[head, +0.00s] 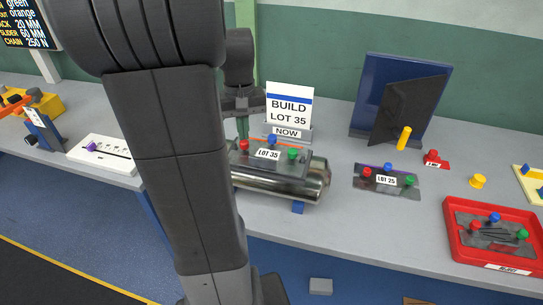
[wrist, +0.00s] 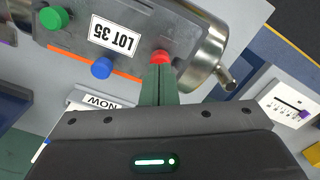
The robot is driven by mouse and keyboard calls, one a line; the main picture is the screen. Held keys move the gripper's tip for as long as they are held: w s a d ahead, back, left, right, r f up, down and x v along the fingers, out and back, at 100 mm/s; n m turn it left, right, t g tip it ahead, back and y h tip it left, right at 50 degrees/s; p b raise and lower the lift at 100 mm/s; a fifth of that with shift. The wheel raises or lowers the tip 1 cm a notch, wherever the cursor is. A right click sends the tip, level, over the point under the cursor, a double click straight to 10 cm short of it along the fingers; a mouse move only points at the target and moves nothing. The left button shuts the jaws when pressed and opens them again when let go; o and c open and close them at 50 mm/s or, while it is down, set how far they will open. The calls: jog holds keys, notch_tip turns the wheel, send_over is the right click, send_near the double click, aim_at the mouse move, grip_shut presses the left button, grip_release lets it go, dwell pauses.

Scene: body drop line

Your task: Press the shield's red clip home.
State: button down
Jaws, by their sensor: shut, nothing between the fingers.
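The shield (head: 275,158) is a dark grey plate marked LOT 35, lying on a shiny metal cylinder (head: 290,187) on the bench. It carries a red clip (head: 244,145), a blue clip (head: 272,139) and a green clip (head: 293,154). In the wrist view the red clip (wrist: 160,57) is right at the tips of my gripper (wrist: 160,68), which is shut and empty. Fingertips and clip appear to meet, but I cannot tell if they touch. In the head view my arm hides part of the shield's left end, and the fingertips are just above the red clip.
A sign reading BUILD LOT 35 (head: 290,108) stands behind the shield. A second plate marked LOT 25 (head: 386,181) lies to the right, and a red tray (head: 455,240) holds another plate. A white slider box (head: 105,155) is at left.

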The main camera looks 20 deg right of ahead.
jog(key=shift+f+b, duration=0.3)
jog(key=shift+f, duration=0.55)
dwell(0.3)
jog(key=c, duration=2.2)
grip_release()
jog(key=c, duration=1.5)
grip_release()
jog(key=shift+r, duration=0.15)
jog(key=shift+r+p, duration=2.7)
jog(key=shift+r, duration=0.2)
